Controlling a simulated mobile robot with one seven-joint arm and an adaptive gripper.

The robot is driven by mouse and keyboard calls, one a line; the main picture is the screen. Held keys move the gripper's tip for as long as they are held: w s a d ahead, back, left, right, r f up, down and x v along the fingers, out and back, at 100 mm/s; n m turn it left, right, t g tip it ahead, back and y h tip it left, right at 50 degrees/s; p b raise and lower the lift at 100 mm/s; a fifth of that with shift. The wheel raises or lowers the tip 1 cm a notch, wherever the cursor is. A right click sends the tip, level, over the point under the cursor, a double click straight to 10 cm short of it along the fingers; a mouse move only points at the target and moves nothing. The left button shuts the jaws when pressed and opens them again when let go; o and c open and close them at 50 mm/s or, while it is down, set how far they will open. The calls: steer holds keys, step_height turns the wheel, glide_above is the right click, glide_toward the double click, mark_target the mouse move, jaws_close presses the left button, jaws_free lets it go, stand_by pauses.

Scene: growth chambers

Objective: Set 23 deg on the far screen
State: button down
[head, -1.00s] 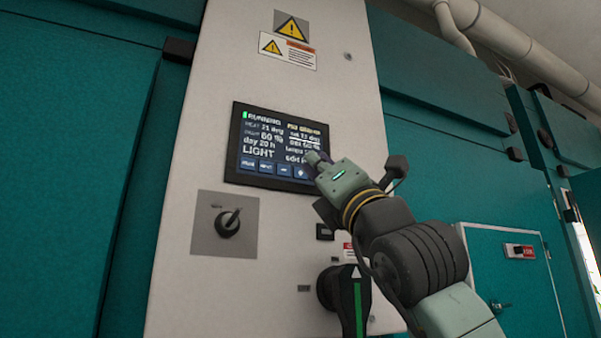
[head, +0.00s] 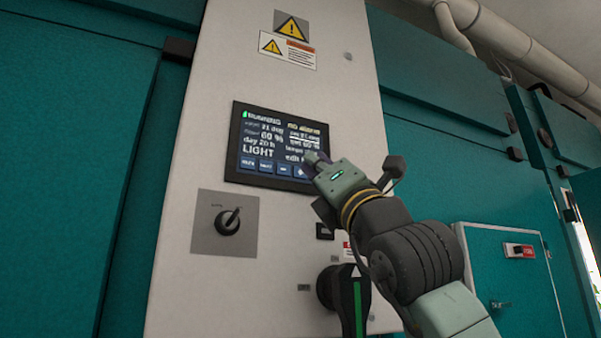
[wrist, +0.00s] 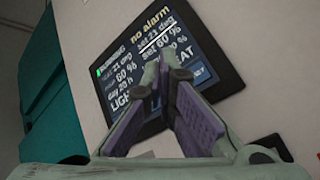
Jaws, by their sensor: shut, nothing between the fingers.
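The touch screen (head: 277,147) is a black-framed panel on a pale cabinet front. It also shows in the wrist view (wrist: 125,62), where it reads "RUNNING", "21 deg", "60 %", "day 20 h", "no alarm", what looks like "set 21 deg", and "set 60 %". A white line lies between the two set values. A row of blue buttons (head: 265,166) runs along its lower edge. My gripper (head: 313,158) is shut and empty, its tips over the lower right of the screen. In the wrist view the fingertips (wrist: 172,73) hide part of the screen; contact cannot be told.
Below the screen are a rotary switch (head: 229,221) on a grey plate and a black handle (head: 333,288) beside my arm. Warning labels (head: 287,50) sit above. Teal chamber walls (head: 70,150) flank the cabinet. A small teal door (head: 512,280) is at the right.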

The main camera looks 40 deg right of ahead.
steer(key=shift+w, duration=0.25)
steer(key=shift+w+d, duration=0.15)
steer(key=shift+w, duration=0.15)
stand_by(0.6)
steer(key=shift+s, duration=0.1)
steer(key=shift+s+a+b, duration=0.2)
steer(key=shift+s+b, duration=0.35)
steer(key=shift+s, duration=0.05)
steer(key=shift+s, duration=0.1)
steer(key=s+b, duration=0.1)
steer(key=s, duration=0.1)
steer(key=s+a, duration=0.1)
steer(key=s, duration=0.1)
steer(key=shift+s+a+b, duration=0.1)
steer(key=shift+s+b, duration=0.25)
steer(key=shift+b, duration=0.05)
stand_by(0.7)
